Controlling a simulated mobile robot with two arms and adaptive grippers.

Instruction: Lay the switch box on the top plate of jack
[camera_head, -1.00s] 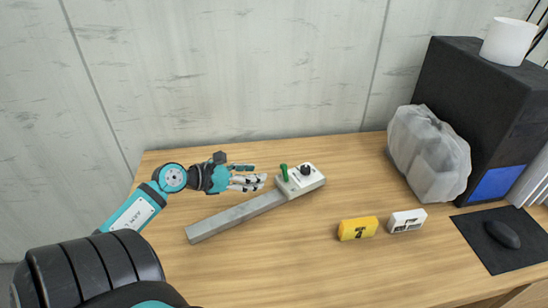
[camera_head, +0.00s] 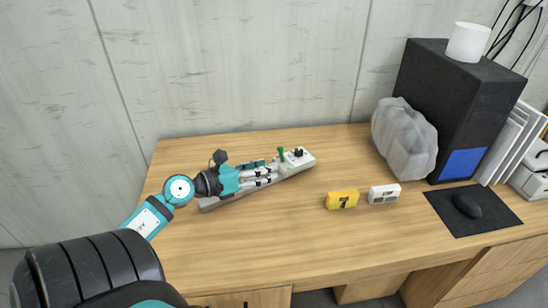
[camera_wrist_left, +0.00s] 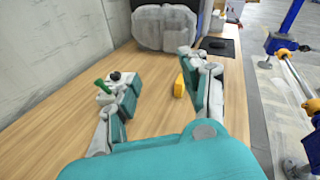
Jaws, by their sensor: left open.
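A white box (camera_head: 299,156) with a green lever and a black knob, which looks like the switch box, sits at the far end of a long grey bar (camera_head: 210,205) on the desk. It also shows in the left wrist view (camera_wrist_left: 120,93), by the left finger. My left gripper (camera_head: 272,172) is open above the bar, its fingertips close to the white box and hiding the bar's middle. In the left wrist view the two fingers (camera_wrist_left: 158,82) are spread; whether they touch the box I cannot tell. I cannot identify a jack top plate. My right gripper is not in view.
A yellow block (camera_head: 342,200) and a small white block (camera_head: 384,194) lie right of the bar. A grey wrapped bundle (camera_head: 405,140), a black computer case (camera_head: 455,105) and a mouse (camera_head: 466,205) on its mat stand farther right. A blue post (camera_wrist_left: 287,28) stands beyond the desk.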

